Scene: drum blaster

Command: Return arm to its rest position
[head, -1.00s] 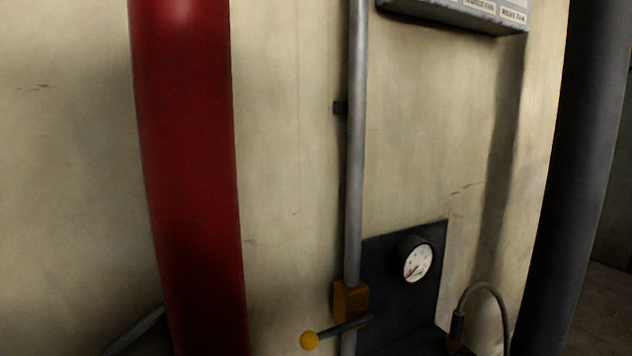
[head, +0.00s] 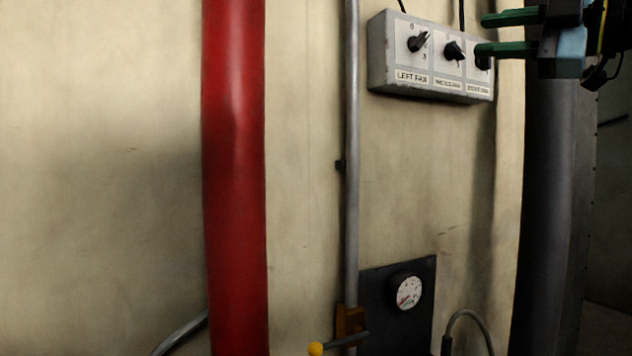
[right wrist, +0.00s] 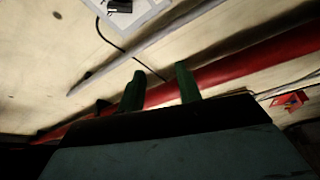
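My right gripper (head: 484,34) comes in from the upper right in the head view. Its two green fingers point left and stand apart with nothing between them. The lower fingertip overlaps the right knob of a grey control box (head: 378,62) in the picture; I cannot tell whether it touches. In the right wrist view the fingers of the right gripper (right wrist: 160,82) are also apart and empty, with a corner of the control box (right wrist: 150,10) at the top. My left gripper is not in view.
A thick red pipe (head: 234,180) and a thin grey pipe (head: 352,150) run up the pale wall (head: 100,180). A dark column (head: 548,200) stands at right. Below are a gauge (head: 406,291) and a lever with a yellow ball (head: 316,349).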

